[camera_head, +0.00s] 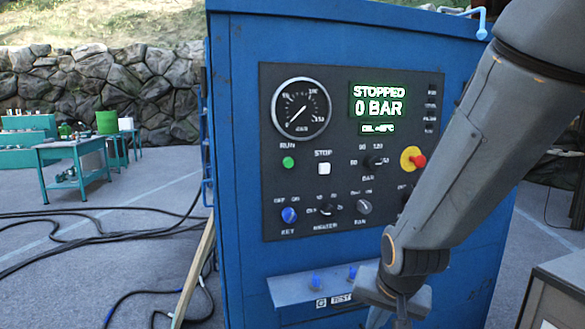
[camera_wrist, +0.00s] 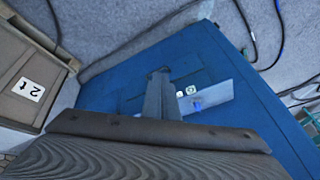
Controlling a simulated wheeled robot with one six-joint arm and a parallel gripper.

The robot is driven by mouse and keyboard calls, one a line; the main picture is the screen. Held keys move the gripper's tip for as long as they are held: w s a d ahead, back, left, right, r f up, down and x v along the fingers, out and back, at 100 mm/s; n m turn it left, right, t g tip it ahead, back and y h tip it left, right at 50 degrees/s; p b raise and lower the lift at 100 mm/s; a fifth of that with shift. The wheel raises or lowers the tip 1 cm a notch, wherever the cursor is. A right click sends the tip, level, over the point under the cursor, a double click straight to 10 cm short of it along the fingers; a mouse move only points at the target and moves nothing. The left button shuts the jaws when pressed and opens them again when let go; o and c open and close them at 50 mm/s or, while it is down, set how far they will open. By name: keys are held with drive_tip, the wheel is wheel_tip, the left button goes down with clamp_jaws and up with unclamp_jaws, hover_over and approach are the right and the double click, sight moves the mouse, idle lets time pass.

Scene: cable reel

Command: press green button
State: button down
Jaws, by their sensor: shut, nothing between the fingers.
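The green button (camera_head: 288,162) is a small round button under the word RUN on the dark control panel (camera_head: 375,95) of the blue cabinet (camera_head: 238,255). A white STOP button (camera_head: 324,169) sits just right of it. The display (camera_head: 379,102) reads STOPPED and 0 BAR. My gripper (camera_wrist: 158,72) is shut and empty in the wrist view. In the head view its wrist end is low and right of the green button, in front of the lower cabinet, well apart from the button. The green button is not seen in the wrist view.
A red knob on a yellow disc (camera_head: 412,158) is beside my arm. A blue ledge (camera_head: 300,291) juts out below the panel. Dark cables (camera_head: 90,212) lie on the floor at left. A crate (camera_wrist: 28,84) stands left in the wrist view.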

drive_tip(key=w+a+r+m+t+y+p, duration=0.2)
drive_tip(key=w+a+r+m+t, duration=0.4)
drive_tip(key=w+r, duration=0.55)
drive_tip(key=w+a+r+m+t+y+p, duration=0.2)
drive_tip(key=w+a+r+m+t, duration=0.2)
drive_tip(key=r, duration=0.9)
drive_tip(key=a+t, duration=0.2)
drive_tip(key=a, duration=0.1)
drive_tip(key=shift+a+m+y, duration=0.25)
drive_tip(key=shift+m+y, duration=0.15)
drive_tip(key=shift+w, duration=0.1)
